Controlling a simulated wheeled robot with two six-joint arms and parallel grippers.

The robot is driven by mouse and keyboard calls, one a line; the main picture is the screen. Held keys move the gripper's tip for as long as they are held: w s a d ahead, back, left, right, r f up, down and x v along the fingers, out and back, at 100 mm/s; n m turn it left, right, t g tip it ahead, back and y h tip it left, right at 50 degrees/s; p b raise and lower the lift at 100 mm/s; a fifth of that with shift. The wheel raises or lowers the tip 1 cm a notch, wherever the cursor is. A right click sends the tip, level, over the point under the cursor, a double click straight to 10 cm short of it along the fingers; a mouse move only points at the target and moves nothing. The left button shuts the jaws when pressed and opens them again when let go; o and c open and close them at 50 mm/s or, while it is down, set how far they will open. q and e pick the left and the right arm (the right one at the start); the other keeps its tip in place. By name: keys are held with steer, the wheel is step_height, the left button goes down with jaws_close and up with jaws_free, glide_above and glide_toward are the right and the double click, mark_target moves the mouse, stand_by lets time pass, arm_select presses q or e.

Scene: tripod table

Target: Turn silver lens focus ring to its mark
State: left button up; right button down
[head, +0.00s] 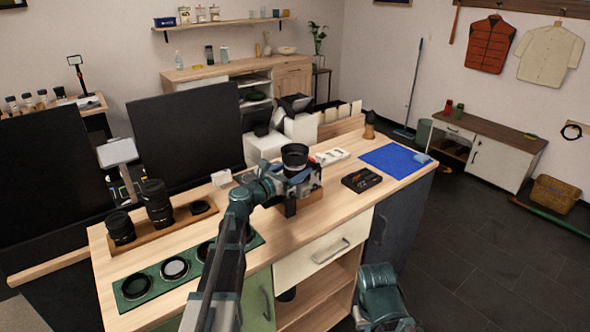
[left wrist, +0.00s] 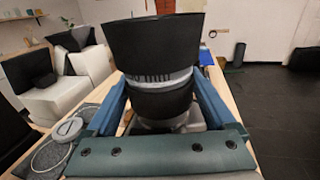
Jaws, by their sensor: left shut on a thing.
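I cannot make out a focus mark. The lens's lower part is mostly hidden by the gripper.
A wooden tray (head: 172,232) holds several black lenses at the left. A green mat (head: 198,264) with round filters lies at the front. A black case (head: 362,179) and a blue cloth (head: 396,160) lie to the right. White boxes (head: 262,147) stand behind the lens.

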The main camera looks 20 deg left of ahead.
arm_select(q)
steer(key=n+y, duration=0.2)
steer(key=y, duration=0.1)
steer(key=n+t+y, duration=0.1)
steer(key=n+y, duration=0.1)
steer(key=y, duration=0.1)
steer(key=shift+d+t, duration=0.15)
steer(key=shift+t, duration=0.15)
steer(key=shift+n+y, duration=1.1)
steer(key=shift+y, duration=1)
steer(key=o, duration=1.1)
steer(key=shift+s, duration=0.1)
